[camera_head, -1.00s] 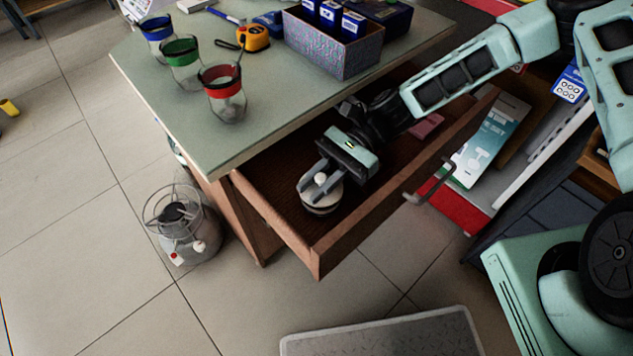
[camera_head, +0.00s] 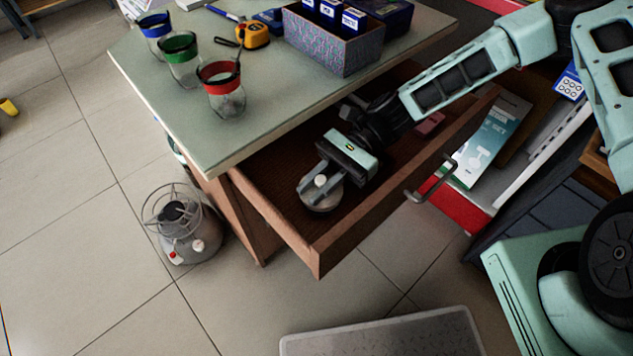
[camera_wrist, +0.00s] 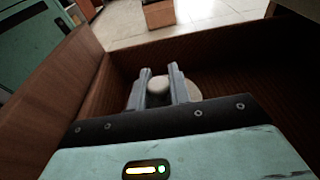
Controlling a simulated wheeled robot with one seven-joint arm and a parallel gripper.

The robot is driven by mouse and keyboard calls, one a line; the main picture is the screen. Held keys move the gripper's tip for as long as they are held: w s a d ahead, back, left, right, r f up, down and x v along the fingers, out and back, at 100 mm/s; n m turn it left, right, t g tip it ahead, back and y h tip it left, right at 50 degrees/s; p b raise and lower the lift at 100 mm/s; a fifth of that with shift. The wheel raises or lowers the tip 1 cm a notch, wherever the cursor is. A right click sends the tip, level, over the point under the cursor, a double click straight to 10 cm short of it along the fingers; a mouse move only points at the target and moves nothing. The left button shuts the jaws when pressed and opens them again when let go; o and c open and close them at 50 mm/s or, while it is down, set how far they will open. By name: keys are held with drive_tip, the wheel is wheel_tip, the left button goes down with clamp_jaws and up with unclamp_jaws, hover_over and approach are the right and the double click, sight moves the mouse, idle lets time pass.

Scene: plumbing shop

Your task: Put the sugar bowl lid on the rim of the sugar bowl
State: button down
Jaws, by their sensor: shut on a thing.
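My gripper (camera_head: 322,183) is inside the open drawer, shut on the round pale knob of the sugar bowl lid (camera_head: 320,203). The lid is a light disc near the drawer's front left corner. In the wrist view the knob of the lid (camera_wrist: 158,85) sits between the two grey fingers of my gripper (camera_wrist: 158,82), with part of the disc showing to the right. The lid is low in the drawer; I cannot tell whether it touches the drawer floor or something under it. I cannot make out the sugar bowl as a separate thing.
The wooden drawer (camera_head: 345,245) has walls close around my gripper. Above it, the green tabletop (camera_head: 180,125) holds three jars with coloured rims, a tape measure (camera_head: 254,37) and a patterned box (camera_head: 335,48). A camping stove (camera_head: 188,235) stands on the floor at left.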

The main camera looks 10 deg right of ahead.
drive_tip(key=shift+f, duration=0.5)
drive_tip(key=c, duration=1.2)
unclamp_jaws()
drive_tip(key=p+v, duration=0.1)
drive_tip(key=v, duration=1.6)
drive_tip(key=shift+w+d+p, duration=0.15)
drive_tip(key=shift+p, duration=0.25)
drive_tip(key=s+a+r+n+t+h, duration=0.2)
drive_tip(key=s+r+n+t+h, duration=0.3)
drive_tip(key=s+r+n, duration=0.4)
drive_tip(key=s+a+r+n+t+h, duration=0.35)
drive_tip(key=s+r+n+h, duration=0.3)
drive_tip(key=s+n, duration=0.4)
wheel_tip(320, 180, up, 20)
drive_tip(key=p, duration=2)
drive_tip(key=shift+s+d+m, duration=0.4)
drive_tip(key=shift+m, duration=0.05)
